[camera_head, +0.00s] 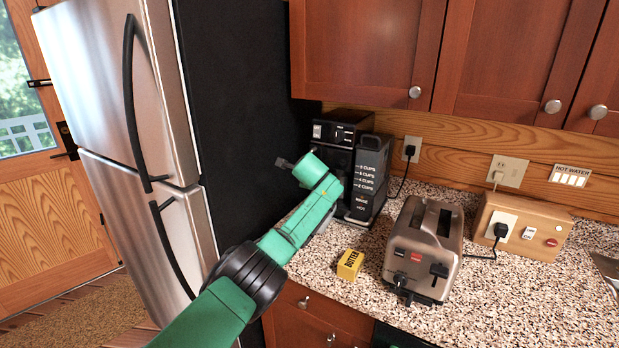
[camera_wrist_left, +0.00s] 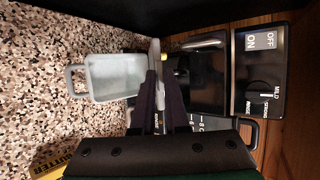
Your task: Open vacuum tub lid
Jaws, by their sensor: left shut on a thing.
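The vacuum tub (camera_wrist_left: 112,78) is a pale grey, rounded box on the speckled counter in the left wrist view, with a loop tab at its left. I look down on its pale top face and cannot tell whether this is the inside or a cover. A thin grey upright piece (camera_wrist_left: 154,52), seen nearly edge-on at its right side, may be the lid. My left gripper (camera_wrist_left: 158,82) is shut on this piece with its dark fingers. In the head view my green left arm hides the tub and the fingertips. My right gripper is not in view.
A black coffee maker (camera_head: 368,178) stands right beside the left gripper; its switch panel (camera_wrist_left: 261,68) shows in the wrist view. A yellow butter box (camera_head: 350,265), a toaster (camera_head: 424,250) and a wooden outlet box (camera_head: 522,227) are further right. The fridge (camera_head: 122,90) stands left.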

